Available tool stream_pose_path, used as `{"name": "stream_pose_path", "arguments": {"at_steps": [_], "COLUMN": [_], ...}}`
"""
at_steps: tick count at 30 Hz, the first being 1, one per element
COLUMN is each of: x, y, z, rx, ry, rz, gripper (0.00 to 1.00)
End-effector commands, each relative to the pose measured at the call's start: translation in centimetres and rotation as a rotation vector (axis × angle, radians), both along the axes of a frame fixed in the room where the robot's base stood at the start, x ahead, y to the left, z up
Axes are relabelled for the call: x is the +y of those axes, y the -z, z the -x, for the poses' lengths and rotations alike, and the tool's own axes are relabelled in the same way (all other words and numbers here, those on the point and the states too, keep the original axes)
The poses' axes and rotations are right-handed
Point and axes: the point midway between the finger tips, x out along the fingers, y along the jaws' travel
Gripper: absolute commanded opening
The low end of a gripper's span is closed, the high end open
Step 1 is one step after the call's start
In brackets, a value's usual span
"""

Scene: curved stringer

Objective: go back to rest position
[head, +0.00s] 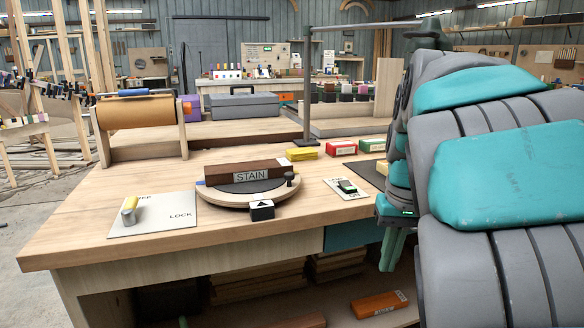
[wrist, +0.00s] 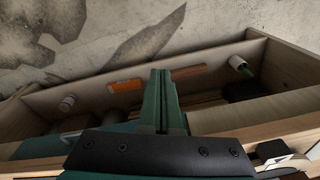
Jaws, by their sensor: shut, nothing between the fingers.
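My gripper (head: 393,249) hangs low in front of the workbench's front edge in the head view, pointing down, beside the teal front panel. In the wrist view my gripper (wrist: 161,72) has its two green fingers together with nothing between them. My teal and grey arm fills the right side of the head view and hides the right part of the bench. Below the fingers, the wrist view shows an open shelf with an orange block (wrist: 126,86) and a brown strip (wrist: 190,71).
A paper roll (head: 140,112) and grey toolbox (head: 245,106) stand behind. Under the bench lies an orange block (head: 380,304).

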Motion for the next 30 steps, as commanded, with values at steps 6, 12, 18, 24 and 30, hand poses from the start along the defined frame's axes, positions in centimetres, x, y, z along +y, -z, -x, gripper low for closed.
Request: {"name": "stream_pose_path", "arguments": {"at_steps": [6, 12, 18, 24, 30], "x": [0.4, 1.1, 1.7, 2.0, 2.0], "y": [4.4, 9.4, 14.2, 17.0, 17.6], "z": [7.2, 14.1, 20.8, 24.6, 25.3], "rx": [0.065, 0.141, 0.206, 0.243, 0.247], "ry": [0.067, 0.073, 0.031, -0.011, -0.02], "rz": [-0.012, -0.004, 0.022, 0.043, 0.05], "gripper": [0.0, 0.0, 0.0, 0.0, 0.0]}}
